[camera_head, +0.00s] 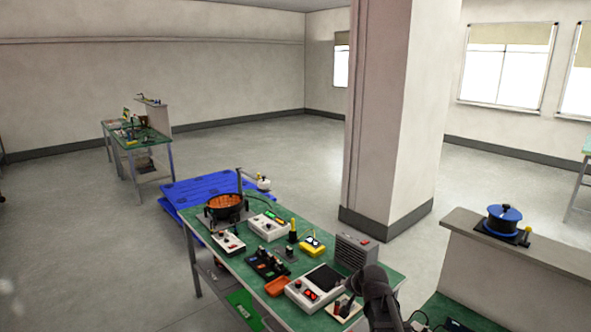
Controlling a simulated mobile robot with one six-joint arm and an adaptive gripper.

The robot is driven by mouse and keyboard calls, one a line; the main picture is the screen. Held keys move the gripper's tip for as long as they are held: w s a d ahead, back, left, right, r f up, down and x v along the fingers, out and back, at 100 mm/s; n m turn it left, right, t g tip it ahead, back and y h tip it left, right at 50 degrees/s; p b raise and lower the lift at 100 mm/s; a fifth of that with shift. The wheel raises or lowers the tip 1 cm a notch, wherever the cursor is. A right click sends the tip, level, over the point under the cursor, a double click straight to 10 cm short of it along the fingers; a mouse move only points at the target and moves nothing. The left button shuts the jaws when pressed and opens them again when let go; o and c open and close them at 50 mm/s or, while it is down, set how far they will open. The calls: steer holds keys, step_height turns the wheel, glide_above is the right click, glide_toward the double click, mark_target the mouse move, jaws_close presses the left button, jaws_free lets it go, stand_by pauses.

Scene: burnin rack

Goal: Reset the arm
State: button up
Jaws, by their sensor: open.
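My arm is the dark, rounded shape rising from the bottom edge, right of centre, in the head view. My gripper (351,296) is at its end, small and dark, over the near right corner of the green-topped workbench (231,259). It is open, and I see nothing held in it. Its fingertips are hard to make out against the small items behind them. I cannot tell how far above the bench top it is.
The bench holds a pan of orange contents (226,203), control boxes (315,290), a black tray (268,264) and a grey vented box (353,250). A blue pallet (200,187) lies behind. A pillar (392,130) and a counter with a blue pot (503,219) stand right. Floor at left is clear.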

steer(key=s+f+n+g+h+b, duration=0.1)
steer(key=s+f+n+g, duration=0.1)
steer(key=s, duration=0.8)
steer(key=s+d+f+n+g+h, duration=0.1)
steer(key=s+f+n+g, duration=0.2)
steer(key=s, duration=0.8)
steer(key=f+g, duration=0.1)
steer(key=g, duration=0.1)
steer(key=shift+f+g+h+b, duration=0.25)
steer(key=shift+g+h+b, duration=0.05)
steer(key=shift+g+b, duration=0.1)
